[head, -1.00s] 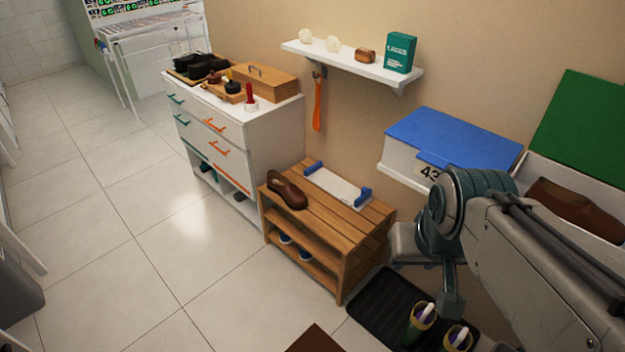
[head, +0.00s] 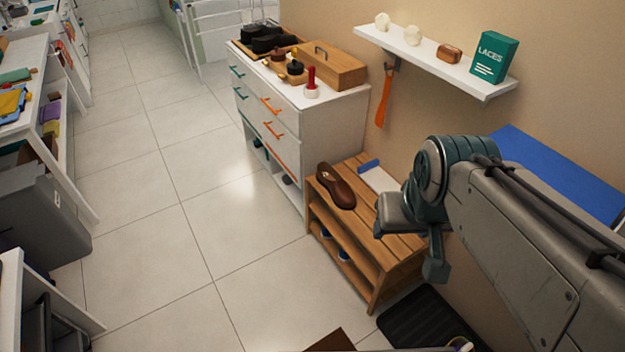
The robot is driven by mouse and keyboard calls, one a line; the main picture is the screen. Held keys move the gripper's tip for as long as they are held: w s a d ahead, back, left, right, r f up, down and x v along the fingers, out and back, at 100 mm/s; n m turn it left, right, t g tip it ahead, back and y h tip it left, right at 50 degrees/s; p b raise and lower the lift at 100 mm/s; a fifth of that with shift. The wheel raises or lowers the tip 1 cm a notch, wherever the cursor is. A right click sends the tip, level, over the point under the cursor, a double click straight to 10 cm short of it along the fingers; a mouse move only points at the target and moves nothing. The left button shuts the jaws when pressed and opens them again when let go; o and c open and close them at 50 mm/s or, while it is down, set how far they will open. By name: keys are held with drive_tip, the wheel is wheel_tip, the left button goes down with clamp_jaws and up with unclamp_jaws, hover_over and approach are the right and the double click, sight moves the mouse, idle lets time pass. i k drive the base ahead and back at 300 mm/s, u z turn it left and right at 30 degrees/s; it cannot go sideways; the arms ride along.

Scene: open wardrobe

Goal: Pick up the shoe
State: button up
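A brown leather shoe (head: 336,187) lies on top of the slatted wooden rack (head: 377,240), near its left end. It stands alone, with nothing touching it but the slats. My gripper (head: 436,268) hangs at the end of my arm, to the right of the shoe and near the rack's right end in the picture. The gripper is apart from the shoe. Its fingers are small and seen side-on, so I cannot tell whether they are open or shut. No object shows in it.
A white tray with blue ends (head: 369,166) lies behind the shoe, partly hidden by my arm. A white drawer cabinet (head: 290,150) stands left of the rack. A wall shelf (head: 440,62) hangs above. A dark mat (head: 425,318) lies in front. The tiled floor (head: 190,220) is clear.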

sight(342, 194)
drive_tip(key=u, duration=1.2)
drive_tip(key=i, duration=3.35)
drive_tip(key=z, duration=3.15)
